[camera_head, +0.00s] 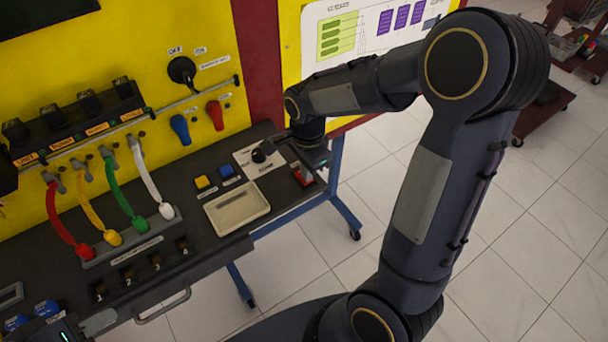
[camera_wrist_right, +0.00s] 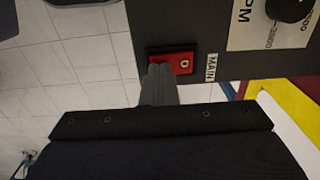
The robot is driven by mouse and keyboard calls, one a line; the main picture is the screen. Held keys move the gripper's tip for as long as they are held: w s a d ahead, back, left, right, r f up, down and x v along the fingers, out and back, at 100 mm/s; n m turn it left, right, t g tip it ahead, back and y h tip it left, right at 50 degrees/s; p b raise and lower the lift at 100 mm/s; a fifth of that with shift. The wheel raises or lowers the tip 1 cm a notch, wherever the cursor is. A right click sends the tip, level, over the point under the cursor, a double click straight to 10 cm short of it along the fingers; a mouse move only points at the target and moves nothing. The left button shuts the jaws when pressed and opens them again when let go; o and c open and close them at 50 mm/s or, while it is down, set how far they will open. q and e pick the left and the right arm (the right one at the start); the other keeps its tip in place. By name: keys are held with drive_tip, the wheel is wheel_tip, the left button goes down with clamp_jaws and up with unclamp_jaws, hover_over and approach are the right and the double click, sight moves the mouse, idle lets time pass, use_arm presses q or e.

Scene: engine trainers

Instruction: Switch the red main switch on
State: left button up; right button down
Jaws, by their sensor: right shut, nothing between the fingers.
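The red main switch (camera_wrist_right: 184,63) is a red rocker in a black frame, marked with a white O and labelled MAIN. It also shows in the head view (camera_head: 303,176) at the right end of the dark bench. My right gripper (camera_wrist_right: 160,72) is shut and empty. Its fingertips overlap the left part of the rocker in the wrist view, hiding it; I cannot tell whether they touch. In the head view my right gripper's body is just above the switch. My left gripper (camera_head: 99,322) is at the bottom left edge, mostly cut off; its jaws are unclear.
A black knob (camera_head: 259,155) on a white plate is left of the switch. A beige tray (camera_head: 237,207), yellow button (camera_head: 202,182) and blue button (camera_head: 227,171) lie farther left. Coloured cables rise to the yellow panel (camera_head: 150,60). Open tiled floor lies right of the bench.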

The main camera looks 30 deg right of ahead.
drive_tip(key=shift+f, duration=0.35)
wheel_tip(320, 180, up, 7)
drive_tip(key=p, duration=0.5)
drive_tip(key=shift+r, duration=0.1)
idle(0.3)
idle(0.4)
drive_tip(key=s+a+r+n+t+y, duration=0.2)
drive_tip(key=s+r+n, duration=0.2)
drive_tip(key=s+n, duration=0.3)
drive_tip(key=s+a+r+n+t+y, duration=0.1)
drive_tip(key=s+a+r+n+t, duration=0.1)
drive_tip(key=s+n, duration=0.6)
wheel_tip(320, 180, up, 3)
drive_tip(key=shift+s+f+n+t+y, duration=0.15)
drive_tip(key=shift+s+n+t+y, duration=0.2)
drive_tip(key=shift+s+t, duration=0.55)
drive_tip(key=shift+s, duration=0.1)
